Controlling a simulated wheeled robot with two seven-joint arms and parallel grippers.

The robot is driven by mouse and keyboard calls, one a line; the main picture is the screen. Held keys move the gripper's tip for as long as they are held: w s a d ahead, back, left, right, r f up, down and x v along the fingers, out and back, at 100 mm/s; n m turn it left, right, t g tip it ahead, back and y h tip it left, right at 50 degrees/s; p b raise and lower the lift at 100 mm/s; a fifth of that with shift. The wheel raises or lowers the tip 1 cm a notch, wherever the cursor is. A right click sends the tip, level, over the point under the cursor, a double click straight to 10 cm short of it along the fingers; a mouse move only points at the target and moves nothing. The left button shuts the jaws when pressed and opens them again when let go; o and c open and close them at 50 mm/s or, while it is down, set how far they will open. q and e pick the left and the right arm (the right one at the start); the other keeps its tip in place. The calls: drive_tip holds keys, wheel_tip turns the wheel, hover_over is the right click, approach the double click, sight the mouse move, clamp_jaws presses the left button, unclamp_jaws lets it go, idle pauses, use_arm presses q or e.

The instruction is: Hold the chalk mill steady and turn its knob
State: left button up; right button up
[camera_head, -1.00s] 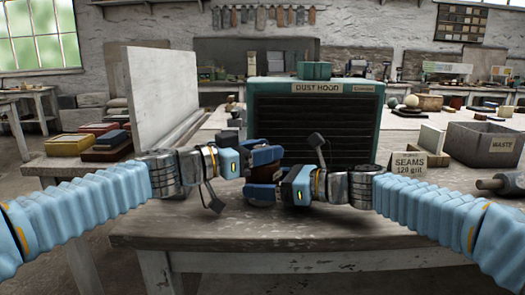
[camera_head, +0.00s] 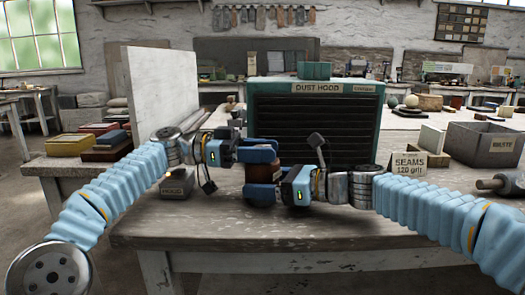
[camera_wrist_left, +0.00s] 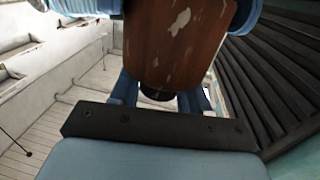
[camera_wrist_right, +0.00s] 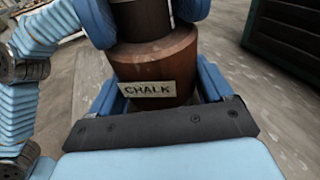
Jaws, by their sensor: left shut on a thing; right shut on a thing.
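The chalk mill (camera_head: 264,171) is a brown wooden cylinder standing upright on the front table. The right wrist view shows its body (camera_wrist_right: 160,60) with a "CHALK" label. My left gripper (camera_head: 262,151) is shut around the mill's upper part, where the knob is mostly hidden by its fingers. The left wrist view shows worn, chipped brown wood (camera_wrist_left: 178,40) between those fingers. My right gripper (camera_head: 262,191) is shut around the mill's lower body, directly below the left one. The mill's base is hidden behind my right fingers.
A green dust hood (camera_head: 315,125) stands close behind the mill. A small box (camera_head: 177,188) marked "HOOD" with an orange light sits left. A white board (camera_head: 160,95) stands behind it. A "SEAMS" card (camera_head: 408,165) and a waste bin (camera_head: 485,145) are right.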

use_arm(q)
drive_tip(key=shift+g, duration=0.3)
drive_tip(key=o, duration=0.9)
drive_tip(key=shift+o, duration=0.2)
drive_tip(key=shift+r, duration=0.1)
